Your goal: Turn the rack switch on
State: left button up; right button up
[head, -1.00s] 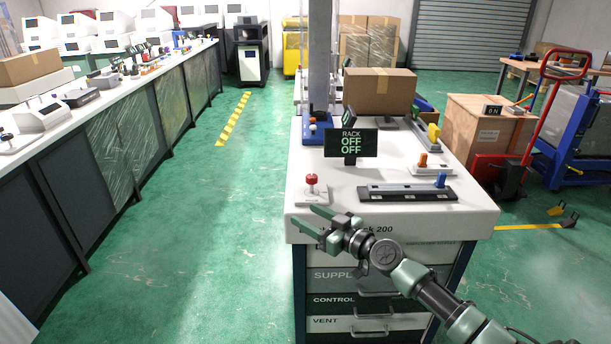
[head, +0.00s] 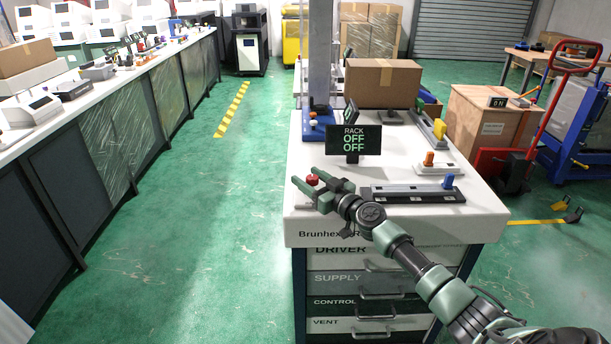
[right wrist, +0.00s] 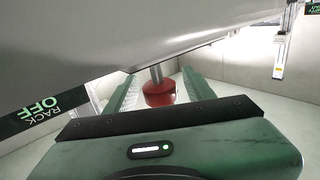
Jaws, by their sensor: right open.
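The rack display (head: 352,141) reads RACK OFF OFF and stands on the white cabinet top (head: 400,168). A red knob (head: 312,180) sits near the top's front left corner, its base mostly hidden by my right gripper (head: 304,178). In the right wrist view the red knob (right wrist: 159,93) on its metal stem shows between the two ribbed green fingers (right wrist: 160,80), which stand apart on either side of it. The right gripper is open; I cannot tell whether a finger touches the knob. The display also shows in the right wrist view (right wrist: 38,110). My left gripper is not in view.
A dark strip with a blue lever (head: 448,181) lies right of the gripper, with an orange lever (head: 429,159) behind it. A cardboard box (head: 383,82) stands at the back. Drawers (head: 350,280) are below; open green floor (head: 220,220) lies to the left.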

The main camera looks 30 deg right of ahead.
jog(key=shift+w+a, duration=0.1)
jog(key=shift+w, duration=0.65)
